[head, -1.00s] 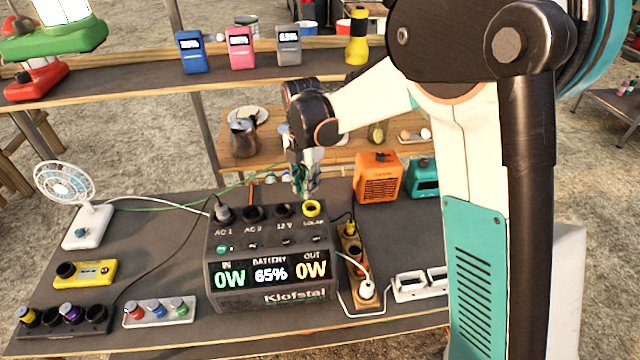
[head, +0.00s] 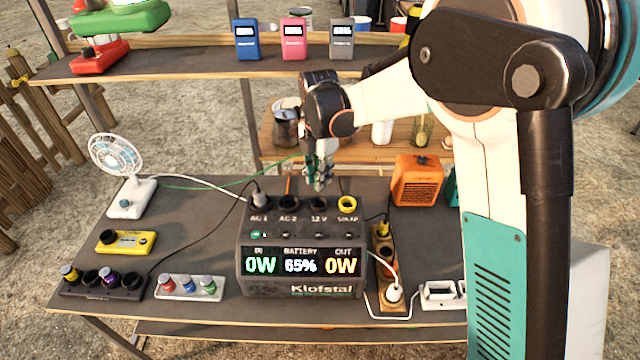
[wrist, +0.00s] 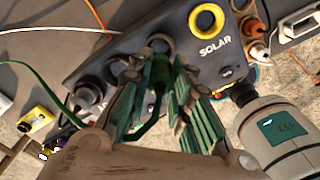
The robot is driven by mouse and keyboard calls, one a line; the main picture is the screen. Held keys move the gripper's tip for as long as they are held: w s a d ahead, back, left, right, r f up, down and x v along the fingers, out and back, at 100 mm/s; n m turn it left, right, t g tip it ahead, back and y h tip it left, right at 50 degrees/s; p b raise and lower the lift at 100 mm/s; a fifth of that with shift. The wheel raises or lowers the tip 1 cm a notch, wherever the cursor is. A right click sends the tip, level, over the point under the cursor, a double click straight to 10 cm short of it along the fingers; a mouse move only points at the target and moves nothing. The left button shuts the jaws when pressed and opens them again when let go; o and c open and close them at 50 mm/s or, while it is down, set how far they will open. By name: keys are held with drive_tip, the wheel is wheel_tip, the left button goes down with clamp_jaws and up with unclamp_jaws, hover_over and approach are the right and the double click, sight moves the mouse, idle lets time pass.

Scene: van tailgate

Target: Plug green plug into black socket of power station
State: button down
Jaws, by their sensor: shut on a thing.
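The power station (head: 300,245) is a dark box on the table, its display reading 0W in, 65% battery and 0W out. Its top row has AC 1 with a grey plug (head: 259,200) in it, the black AC 2 socket (head: 289,202), the black 12 V socket (head: 319,202) and the yellow-ringed SOLAR socket (head: 348,203). My gripper (head: 318,183) is above the 12 V socket. In the wrist view my gripper (wrist: 168,100) is shut on the green plug (wrist: 159,75), whose green cable runs left. The plug's tip is near the sockets; contact is not clear.
A white fan (head: 118,165) stands at the left and an orange heater (head: 418,180) at the right. A power strip (head: 385,262) with plugs lies beside the station. A shelf (head: 190,68) with several small devices spans behind.

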sight(319, 206)
drive_tip(key=shift+f+b, duration=1.15)
drive_tip(key=shift+f, duration=0.55)
drive_tip(key=shift+f+b, duration=1.2)
drive_tip(key=shift+f, duration=0.4)
drive_tip(key=c, duration=1.4)
unclamp_jaws()
wheel_tip(319, 206, up, 12)
drive_tip(key=shift+r, duration=0.1)
